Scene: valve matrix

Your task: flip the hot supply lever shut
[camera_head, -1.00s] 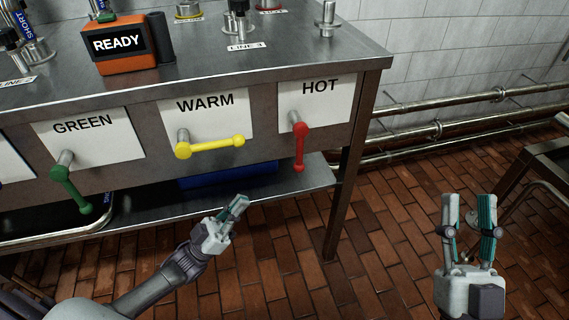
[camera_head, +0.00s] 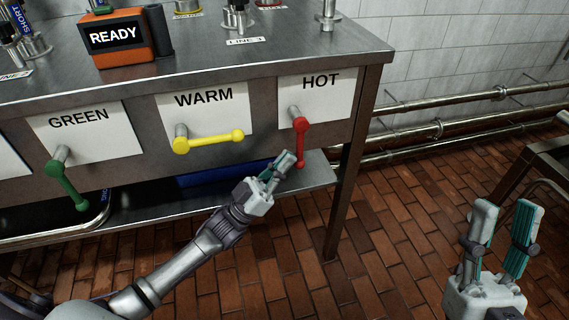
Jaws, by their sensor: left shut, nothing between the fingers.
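The red HOT lever (camera_head: 301,136) hangs almost straight down from its pivot in front of the white HOT plate (camera_head: 328,103) at the right end of the bench front. My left gripper (camera_head: 287,158) is shut and empty. Its fingertips are close to the left side of the red lever's lower end; I cannot tell whether they touch. My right gripper (camera_head: 508,222) is open and empty over the floor at the right, away from the levers.
The yellow WARM lever (camera_head: 210,142) points right, and the green lever (camera_head: 68,186) hangs down to the right. A metal lower shelf (camera_head: 315,180) and bench leg (camera_head: 346,200) are close by. Pipes (camera_head: 460,112) run along the wall. An orange READY box (camera_head: 120,50) stands on top.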

